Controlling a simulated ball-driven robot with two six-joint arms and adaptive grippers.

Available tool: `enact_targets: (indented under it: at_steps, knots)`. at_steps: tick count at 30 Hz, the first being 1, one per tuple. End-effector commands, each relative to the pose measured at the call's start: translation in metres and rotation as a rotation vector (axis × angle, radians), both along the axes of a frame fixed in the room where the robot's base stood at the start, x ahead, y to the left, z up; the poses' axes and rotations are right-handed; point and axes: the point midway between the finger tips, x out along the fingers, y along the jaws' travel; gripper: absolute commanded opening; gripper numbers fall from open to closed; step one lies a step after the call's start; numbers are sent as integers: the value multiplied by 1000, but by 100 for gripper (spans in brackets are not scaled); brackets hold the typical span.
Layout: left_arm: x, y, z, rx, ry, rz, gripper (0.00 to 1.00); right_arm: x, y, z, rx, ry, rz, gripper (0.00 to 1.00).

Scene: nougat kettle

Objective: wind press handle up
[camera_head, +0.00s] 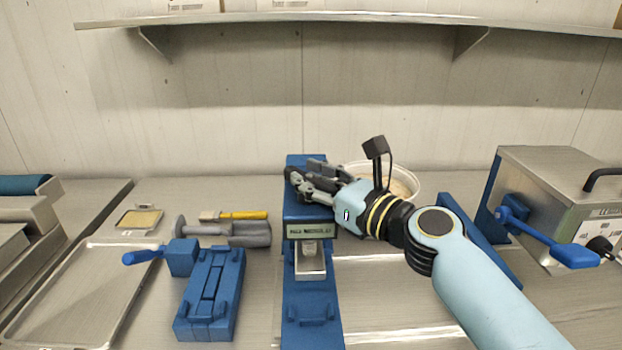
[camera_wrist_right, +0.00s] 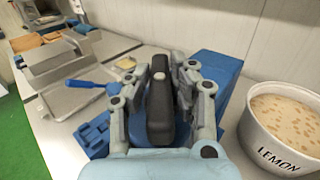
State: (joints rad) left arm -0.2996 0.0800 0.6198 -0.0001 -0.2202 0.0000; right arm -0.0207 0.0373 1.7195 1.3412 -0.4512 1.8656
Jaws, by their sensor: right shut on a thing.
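The blue press (camera_head: 311,275) stands in the middle of the bench, with a light label on its front and a small metal block below it. My right gripper (camera_head: 305,183) is at the top of the press. In the right wrist view, its fingers (camera_wrist_right: 160,85) are closed around the black press handle (camera_wrist_right: 160,114), which stands up between them. In the head view the fingers and wrist hide most of the handle. My left gripper is not in view.
A white tub (camera_head: 407,181) marked LEMON stands behind my right wrist. A metal machine with a blue lever (camera_head: 553,243) is at the right. A blue fixture (camera_head: 211,293), grey-handled tools (camera_head: 240,233) and a metal tray (camera_head: 80,295) are at the left. A shelf (camera_head: 350,18) runs above.

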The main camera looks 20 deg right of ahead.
Motion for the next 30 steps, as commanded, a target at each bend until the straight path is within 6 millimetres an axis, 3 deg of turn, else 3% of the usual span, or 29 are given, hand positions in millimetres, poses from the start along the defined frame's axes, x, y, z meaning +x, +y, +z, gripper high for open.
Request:
enact_targets:
  at_steps: [11,30]
  knots:
    - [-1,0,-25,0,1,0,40,1,-2,-4,-3,0,196,0]
    - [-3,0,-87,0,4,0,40,5,-3,-3,2,-1,796,0]
